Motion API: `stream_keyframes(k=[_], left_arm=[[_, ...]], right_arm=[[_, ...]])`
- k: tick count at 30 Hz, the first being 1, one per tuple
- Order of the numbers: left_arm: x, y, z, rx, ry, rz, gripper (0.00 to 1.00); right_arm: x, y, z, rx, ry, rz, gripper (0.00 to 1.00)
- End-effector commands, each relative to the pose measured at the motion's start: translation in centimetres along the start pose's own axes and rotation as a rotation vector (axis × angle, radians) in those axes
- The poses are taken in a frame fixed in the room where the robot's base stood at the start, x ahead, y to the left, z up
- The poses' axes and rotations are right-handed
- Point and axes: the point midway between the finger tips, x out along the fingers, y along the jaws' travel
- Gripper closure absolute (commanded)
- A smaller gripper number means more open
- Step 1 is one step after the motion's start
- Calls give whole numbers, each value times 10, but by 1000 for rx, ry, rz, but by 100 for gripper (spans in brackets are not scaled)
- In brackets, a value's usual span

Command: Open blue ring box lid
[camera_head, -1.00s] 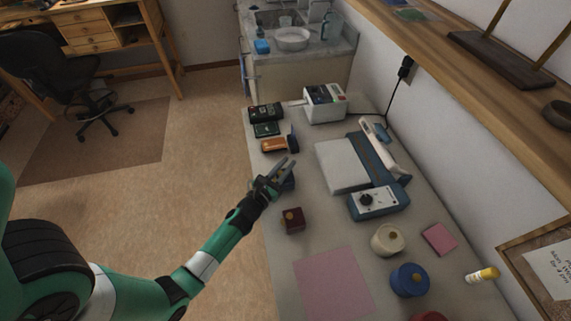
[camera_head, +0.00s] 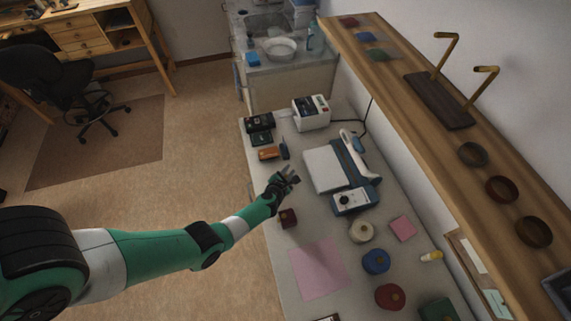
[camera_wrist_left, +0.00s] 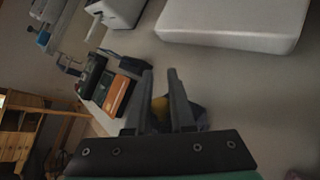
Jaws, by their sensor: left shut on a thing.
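My left gripper (camera_head: 290,175) reaches over the bench from the left, just in front of the white and blue machine. In the left wrist view, its two fingers (camera_wrist_left: 162,98) are shut on the blue ring box (camera_wrist_left: 201,112), with a gap between them where the box's yellow-gold fitting shows. Dark blue parts of the box show beside the right finger. The fingers and palm hide most of the box, so I cannot tell how far its lid is raised. My right gripper is not in view.
A dark red box (camera_head: 288,218) stands close in front of the gripper. An orange box (camera_head: 268,153) and black boxes (camera_head: 259,122) lie behind it. The white and blue machine (camera_head: 322,169) is at the right. A pink sheet (camera_head: 318,267) lies flat nearer me.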

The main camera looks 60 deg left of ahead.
Motion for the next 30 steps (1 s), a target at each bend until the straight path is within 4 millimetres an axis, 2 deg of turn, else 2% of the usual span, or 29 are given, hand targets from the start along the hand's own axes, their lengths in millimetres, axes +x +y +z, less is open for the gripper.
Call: stream_keyframes(k=[1, 3, 8, 24, 30], left_arm=[[0, 1, 7, 33, 31, -1, 100], [3, -2, 6, 80, 77, -1, 100], [10, -10, 5, 186, 184, 0, 100], [27, -26, -2, 476, 476, 2, 100], [26, -27, -2, 525, 525, 0, 100]], right_arm=[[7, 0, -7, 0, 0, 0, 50], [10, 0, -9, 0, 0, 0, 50], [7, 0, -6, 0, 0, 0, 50], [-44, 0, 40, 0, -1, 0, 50], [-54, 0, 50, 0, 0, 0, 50]])
